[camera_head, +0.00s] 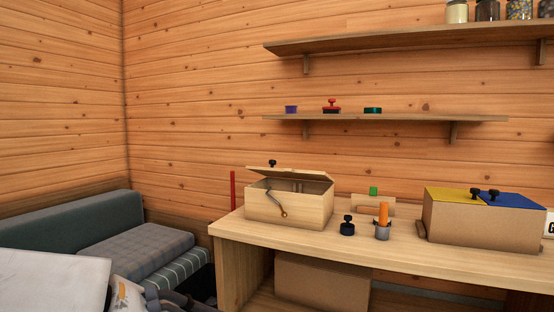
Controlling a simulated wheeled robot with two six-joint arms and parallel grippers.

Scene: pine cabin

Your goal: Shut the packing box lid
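A light wooden box (312,208) stands on the left part of the table. Its lid (308,174) is raised at a tilt, with a dark gap under it and a black knob (272,162) on top. A metal hook-like piece (276,203) is on its front. A brown cardboard-like box (478,222) stands at the right, with a yellow flap (452,195) and a blue flap (515,204) lying flat on top, each with a black knob. I cannot tell from the picture which is the packing box. Parts of my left arm show at the bottom left. Neither gripper's fingers show.
The table (330,246) also holds a black knobbed object (347,228), a grey cup (382,232) with an orange cylinder (383,212), and a wooden piece behind. A shelf (400,117) hangs above. A sofa (130,240) is at the left. Table space between the boxes is partly clear.

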